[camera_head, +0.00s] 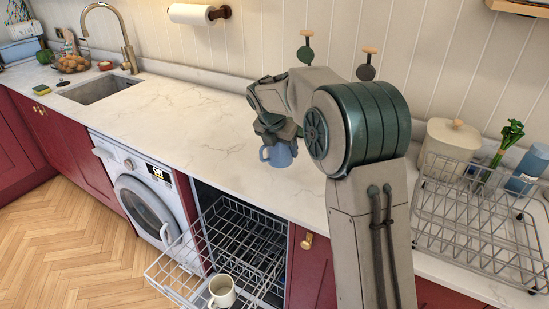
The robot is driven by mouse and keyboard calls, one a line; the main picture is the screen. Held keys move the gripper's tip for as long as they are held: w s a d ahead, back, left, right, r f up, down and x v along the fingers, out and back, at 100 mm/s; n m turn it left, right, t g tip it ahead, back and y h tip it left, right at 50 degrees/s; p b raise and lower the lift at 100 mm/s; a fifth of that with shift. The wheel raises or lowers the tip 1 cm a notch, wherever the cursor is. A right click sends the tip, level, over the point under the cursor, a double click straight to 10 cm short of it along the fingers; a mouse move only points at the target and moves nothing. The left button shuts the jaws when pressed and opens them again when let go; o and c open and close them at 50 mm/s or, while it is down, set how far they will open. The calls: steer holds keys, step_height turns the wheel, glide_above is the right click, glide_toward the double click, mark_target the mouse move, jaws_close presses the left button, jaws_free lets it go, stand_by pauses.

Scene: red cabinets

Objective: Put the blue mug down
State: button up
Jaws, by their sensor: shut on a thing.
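The blue mug (281,156) hangs under my gripper (275,138) in the head view, upright with its handle to the left. My gripper is shut on it, though the fingertips are small and partly hidden by my arm. The mug is at the front part of the white marble counter (200,122). I cannot tell whether its base touches the counter or is a little above it.
Below, the dishwasher is open with its racks (240,240) out and a cream mug (222,291) in the lower one. A wire dish rack (480,225) stands on the counter at right. The counter left of my gripper is clear up to the sink (102,89).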

mark_target(273, 159)
steer(key=shift+w+a+f, duration=0.25)
steer(key=shift+a+f, duration=0.15)
steer(key=shift+a, duration=0.2)
steer(key=shift+w+a+f, duration=0.25)
steer(key=shift+a+f, duration=0.1)
steer(key=shift+a, duration=0.2)
steer(key=shift+f, duration=2)
steer(key=shift+f, duration=0.1)
steer(key=o, duration=1.2)
steer(key=shift+c, duration=0.2)
